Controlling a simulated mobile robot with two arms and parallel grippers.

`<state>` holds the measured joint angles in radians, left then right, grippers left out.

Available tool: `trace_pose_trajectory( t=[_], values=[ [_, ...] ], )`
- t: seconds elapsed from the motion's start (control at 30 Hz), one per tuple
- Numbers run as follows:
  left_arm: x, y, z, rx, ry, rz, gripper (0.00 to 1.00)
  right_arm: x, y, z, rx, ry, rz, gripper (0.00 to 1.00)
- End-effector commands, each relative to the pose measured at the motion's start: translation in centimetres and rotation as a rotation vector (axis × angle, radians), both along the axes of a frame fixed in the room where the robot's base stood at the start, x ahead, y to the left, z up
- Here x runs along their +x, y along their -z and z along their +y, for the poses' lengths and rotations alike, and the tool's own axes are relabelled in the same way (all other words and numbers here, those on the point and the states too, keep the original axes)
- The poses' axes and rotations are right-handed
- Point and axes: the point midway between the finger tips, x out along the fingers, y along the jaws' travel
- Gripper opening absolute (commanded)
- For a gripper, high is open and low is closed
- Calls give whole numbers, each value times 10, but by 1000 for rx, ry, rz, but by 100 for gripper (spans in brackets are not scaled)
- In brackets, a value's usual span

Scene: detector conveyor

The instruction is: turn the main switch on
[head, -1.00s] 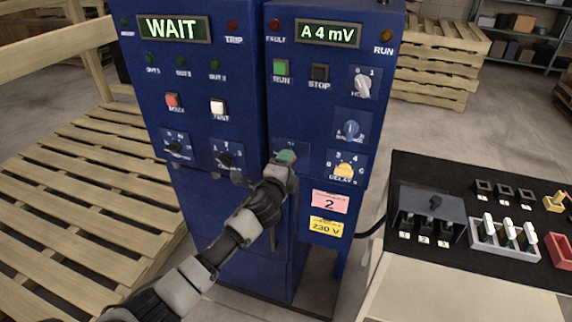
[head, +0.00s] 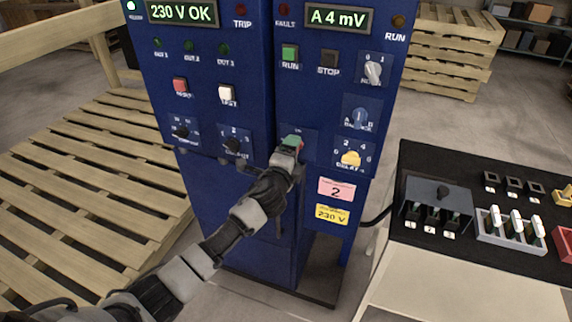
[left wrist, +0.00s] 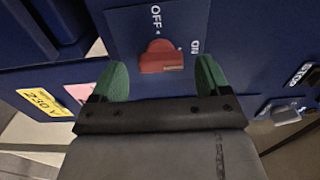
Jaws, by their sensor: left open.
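The red main switch knob (left wrist: 162,62) sits on a blue plate marked OFF and ON in the left wrist view. Its exact pointing direction is hard to tell. My left gripper (left wrist: 162,82) is open, with a green fingertip on each side of the knob and a visible gap to both. In the head view my left gripper (head: 292,143) is at the lower left of the right-hand blue cabinet (head: 330,75) and hides the knob. The left display (head: 182,12) reads 230 V OK and a lamp (head: 131,6) beside it is lit white. My right gripper is not in view.
A black-topped bench (head: 420,165) with switches stands at the right. Pallets (head: 80,200) lie at the left.

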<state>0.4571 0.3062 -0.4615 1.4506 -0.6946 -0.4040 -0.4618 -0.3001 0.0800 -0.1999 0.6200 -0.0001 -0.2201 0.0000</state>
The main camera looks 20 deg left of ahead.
Motion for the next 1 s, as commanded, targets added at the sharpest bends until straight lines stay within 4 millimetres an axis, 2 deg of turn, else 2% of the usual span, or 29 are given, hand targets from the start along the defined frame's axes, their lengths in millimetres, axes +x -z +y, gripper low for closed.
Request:
trace_pose_trajectory(
  t=[0.3,0.5,0.67,1.0],
  values=[
    [-61,2,2,2,2,2,77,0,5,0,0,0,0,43],
    [-90,1,3,2,1,1,77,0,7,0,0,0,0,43],
    [-98,0,3,1,1,0,77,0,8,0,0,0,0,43],
    [-98,0,3,1,1,1,77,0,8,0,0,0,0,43]
  ],
)
